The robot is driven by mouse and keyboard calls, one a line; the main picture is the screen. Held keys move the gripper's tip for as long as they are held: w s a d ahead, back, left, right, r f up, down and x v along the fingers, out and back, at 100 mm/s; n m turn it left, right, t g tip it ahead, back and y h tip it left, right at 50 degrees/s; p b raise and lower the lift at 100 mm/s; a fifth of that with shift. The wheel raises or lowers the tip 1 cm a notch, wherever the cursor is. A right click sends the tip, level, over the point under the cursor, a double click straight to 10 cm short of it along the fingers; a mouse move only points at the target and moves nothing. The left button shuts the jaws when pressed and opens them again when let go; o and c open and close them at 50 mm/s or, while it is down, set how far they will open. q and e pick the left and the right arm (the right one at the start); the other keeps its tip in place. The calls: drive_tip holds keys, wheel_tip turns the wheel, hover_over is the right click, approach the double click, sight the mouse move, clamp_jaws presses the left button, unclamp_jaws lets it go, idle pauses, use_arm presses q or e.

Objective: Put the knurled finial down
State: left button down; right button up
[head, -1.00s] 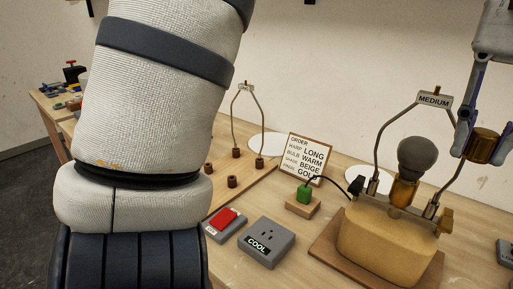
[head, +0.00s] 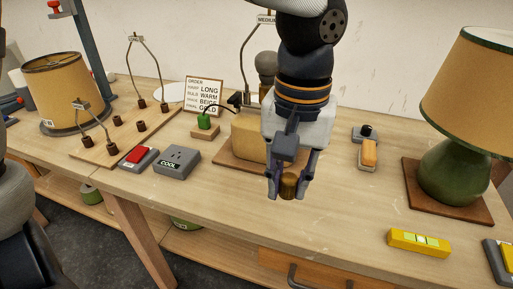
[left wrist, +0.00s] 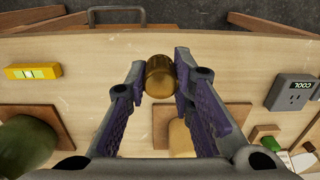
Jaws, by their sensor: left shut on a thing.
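The knurled finial (head: 289,187) is a small brass-coloured cylinder. My left gripper (head: 288,192) points down in the middle of the head view and is shut on it, over the front part of the table in front of the yellowish lamp base (head: 248,138). In the left wrist view the finial (left wrist: 159,77) sits between the two fingers, with bare wood around it. I cannot tell whether its underside touches the table. My arm hides part of the lamp base and its bulb. My right gripper is not in view.
A yellow level (head: 418,243) and a green lamp (head: 454,172) stand to the right. The COOL socket box (head: 178,161) and a red switch (head: 137,154) are to the left. The tabletop (head: 340,215) around the finial is clear up to the front edge.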

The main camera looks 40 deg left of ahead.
use_arm(q)
drive_tip(key=w+d+f, duration=0.2)
drive_tip(key=w+f, duration=0.1)
drive_tip(key=w, duration=0.2)
drive_tip(key=b, duration=0.2)
hover_over(327, 203)
drive_tip(key=f, duration=0.6)
drive_tip(key=shift+s+f, duration=0.15)
drive_tip(key=shift+s, duration=0.25)
drive_tip(key=shift+w+f+b, duration=0.2)
drive_tip(key=shift+f, duration=0.7)
drive_tip(key=shift+w+f+b, duration=0.15)
drive_tip(key=shift+f, duration=0.7)
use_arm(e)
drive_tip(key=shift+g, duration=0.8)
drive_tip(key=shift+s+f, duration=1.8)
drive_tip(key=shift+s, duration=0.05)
use_arm(q)
drive_tip(key=shift+f, duration=0.1)
drive_tip(key=c, duration=1.4)
unclamp_jaws()
wheel_tip(327, 203, up, 12)
drive_tip(key=shift+d+p, duration=0.15)
drive_tip(key=shift+p, duration=0.25)
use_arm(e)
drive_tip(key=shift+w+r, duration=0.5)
